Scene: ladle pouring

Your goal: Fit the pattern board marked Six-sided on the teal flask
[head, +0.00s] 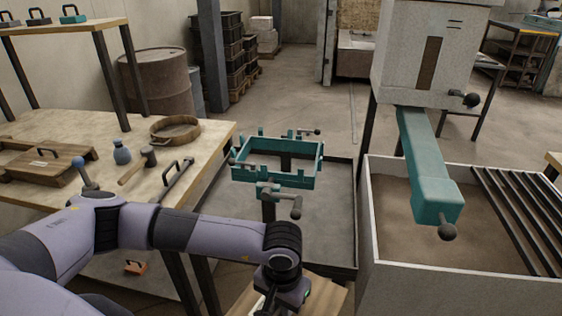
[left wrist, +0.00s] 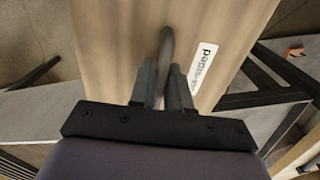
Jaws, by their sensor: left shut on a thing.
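The teal flask (head: 280,180) is an open rectangular frame with several upright lugs. It sits on a stand over a dark-rimmed tray in the middle of the head view. My left gripper (left wrist: 163,75) is shut on the handle (left wrist: 166,48) of a pale wooden board (left wrist: 115,50). The board's white label (left wrist: 206,64) is upside down and partly hidden; its letters seem to read "-sided". In the head view my left gripper (head: 272,298) is low and nearer than the flask, and part of the board (head: 325,297) shows beside it. The board is apart from the flask. My right gripper is not in view.
A workbench (head: 75,125) at left holds a wooden tray (head: 40,180), a blue bottle (head: 121,153), a mallet (head: 137,167) and a round sieve (head: 160,128). A hopper with a teal chute (head: 425,160) hangs over a sand bin (head: 440,262) at right.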

